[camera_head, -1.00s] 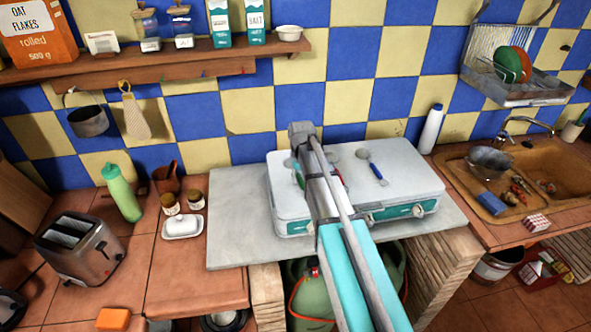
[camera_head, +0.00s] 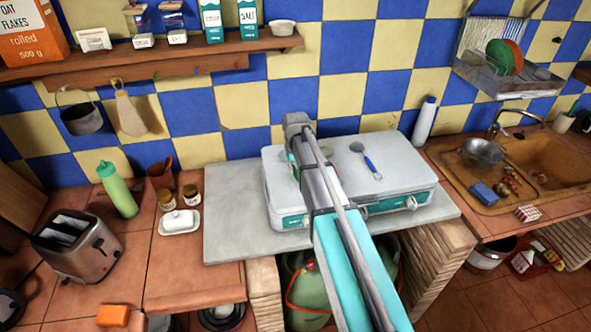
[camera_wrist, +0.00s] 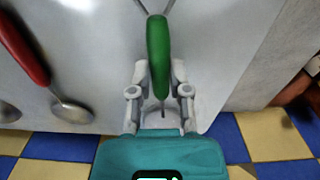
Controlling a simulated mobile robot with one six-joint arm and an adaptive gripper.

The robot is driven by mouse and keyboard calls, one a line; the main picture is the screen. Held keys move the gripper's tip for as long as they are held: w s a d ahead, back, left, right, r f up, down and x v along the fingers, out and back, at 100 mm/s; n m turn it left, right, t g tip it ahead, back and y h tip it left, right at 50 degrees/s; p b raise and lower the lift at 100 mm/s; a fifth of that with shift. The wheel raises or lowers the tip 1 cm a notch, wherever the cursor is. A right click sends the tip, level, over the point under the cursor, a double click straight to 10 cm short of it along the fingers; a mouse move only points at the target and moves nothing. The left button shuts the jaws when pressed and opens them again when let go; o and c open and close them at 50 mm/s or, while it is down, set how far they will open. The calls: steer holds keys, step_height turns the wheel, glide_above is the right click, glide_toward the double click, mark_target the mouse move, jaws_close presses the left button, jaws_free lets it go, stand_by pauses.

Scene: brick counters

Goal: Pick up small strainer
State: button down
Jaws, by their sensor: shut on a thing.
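A green handle (camera_wrist: 158,45) stands between the fingers of my gripper (camera_wrist: 159,75) in the wrist view. Two thin metal wires spread from its far end, which fits the small strainer; its bowl is out of that picture. The fingers are shut on the handle. In the head view my arm hides the gripper and most of this tool, with only a bit of green (camera_head: 291,158) beside the arm, over the white stove (camera_head: 405,165).
A red-handled spoon (camera_wrist: 72,110) lies left of the gripper in the wrist view. A blue-handled spoon (camera_head: 369,162) lies on the stove, right of my arm. A white bottle (camera_head: 424,122) stands behind the stove's right side. A wooden shelf (camera_head: 150,65) runs above, left.

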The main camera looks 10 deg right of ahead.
step_height(320, 180, up, 2)
steer(key=shift+p, duration=0.75)
steer(key=s+r+p, duration=0.9)
steer(key=s, duration=0.5)
steer(key=shift+r+p, duration=0.3)
steer(key=shift+r, duration=0.05)
steer(key=shift+w+a, duration=0.1)
stand_by(0.4)
